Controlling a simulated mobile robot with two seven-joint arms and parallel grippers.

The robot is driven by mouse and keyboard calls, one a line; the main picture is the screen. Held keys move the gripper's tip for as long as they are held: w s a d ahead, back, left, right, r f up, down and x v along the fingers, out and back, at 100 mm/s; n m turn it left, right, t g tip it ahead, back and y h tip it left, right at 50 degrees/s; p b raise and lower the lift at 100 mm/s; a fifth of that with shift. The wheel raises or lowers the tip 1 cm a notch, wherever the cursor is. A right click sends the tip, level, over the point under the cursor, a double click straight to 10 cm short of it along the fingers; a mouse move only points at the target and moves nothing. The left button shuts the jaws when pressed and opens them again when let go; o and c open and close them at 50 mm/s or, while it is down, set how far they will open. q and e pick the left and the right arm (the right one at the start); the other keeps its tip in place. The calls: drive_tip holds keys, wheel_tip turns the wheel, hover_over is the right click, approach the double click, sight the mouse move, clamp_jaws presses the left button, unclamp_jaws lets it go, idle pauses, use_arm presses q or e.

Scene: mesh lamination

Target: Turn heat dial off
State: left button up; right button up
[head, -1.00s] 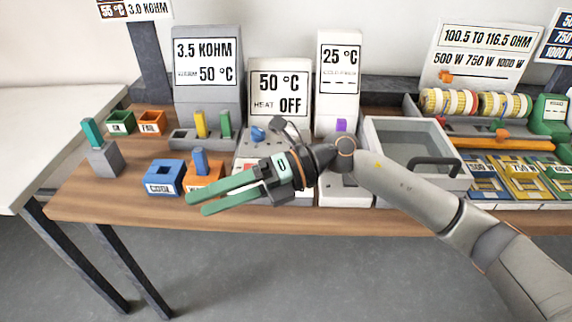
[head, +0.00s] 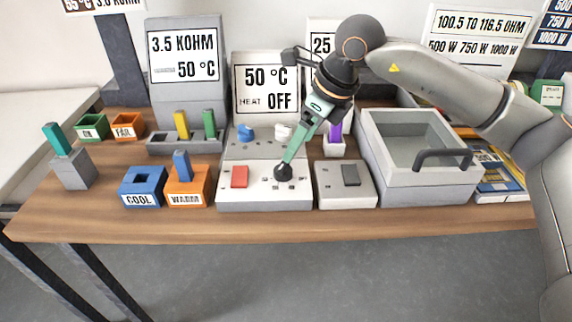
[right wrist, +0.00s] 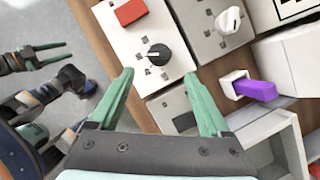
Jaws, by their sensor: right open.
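The black heat dial (head: 283,174) sits on the light panel of the heater unit (head: 255,198), right of a red switch (head: 239,177). The display above (head: 266,88) reads 50 °C, HEAT OFF. My right gripper (head: 288,160) points down at the dial. In the right wrist view the dial (right wrist: 159,55) shows just beyond and between the open green fingertips (right wrist: 160,73), with a pale mark on its face. Contact with the dial cannot be told. My left gripper (right wrist: 52,55) shows only at the left of the right wrist view, with its fingers apart and empty, away from the panel.
A blue knob (head: 245,133) and a white knob (head: 283,132) stand behind the dial. A grey box with a dark switch (head: 350,175) and a lidded grey bin (head: 425,185) stand to the right. COOL (head: 142,186) and WARM (head: 188,190) blocks stand left.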

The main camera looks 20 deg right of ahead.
sight(287, 165)
use_arm(q)
drive_tip(key=shift+s+a+f, duration=0.15)
drive_tip(key=shift+s+f, duration=0.1)
drive_tip(key=shift+f, duration=0.05)
use_arm(e)
drive_tip(key=x, duration=0.8)
drive_tip(key=shift+a+f, duration=0.15)
drive_tip(key=c, duration=0.8)
clamp_jaws()
use_arm(q)
drive_tip(key=shift+w+r, duration=0.2)
drive_tip(key=shift+w, duration=0.05)
use_arm(e)
drive_tip(key=shift+w, duration=0.1)
